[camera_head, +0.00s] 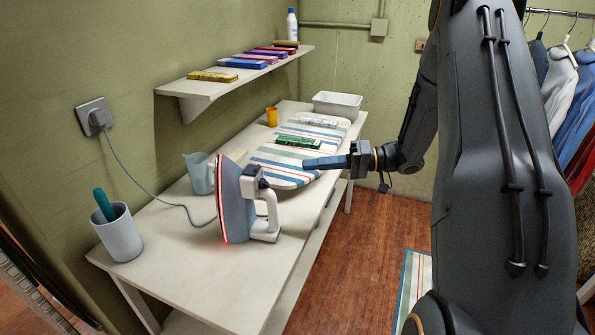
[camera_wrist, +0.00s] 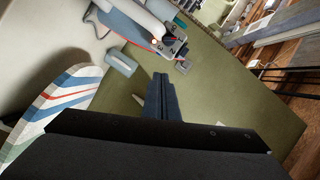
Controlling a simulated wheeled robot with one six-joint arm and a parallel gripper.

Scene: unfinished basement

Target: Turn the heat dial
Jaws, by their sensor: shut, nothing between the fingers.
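The iron (camera_head: 232,200) stands upright on the white table in the head view, with a red glow along its soleplate edge. Its heat dial seems to be on the small dark and grey part (camera_head: 263,183) near the top of the handle, too small to read. In the wrist view the iron (camera_wrist: 130,25) is at the top, with a marked dial part (camera_wrist: 172,43) showing a numeral and a small red spot. My gripper (camera_head: 308,163) is shut and empty, to the right of the iron and apart from it. Its fingertips (camera_wrist: 160,78) point toward the iron.
A striped ironing board (camera_head: 285,178) with a green box (camera_head: 298,142) lies behind the iron. A clear jug (camera_head: 199,173) and a grey cup (camera_head: 119,235) stand left. The cord (camera_head: 150,186) runs to the wall outlet. A shelf (camera_head: 207,93) hangs above. The front tabletop is clear.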

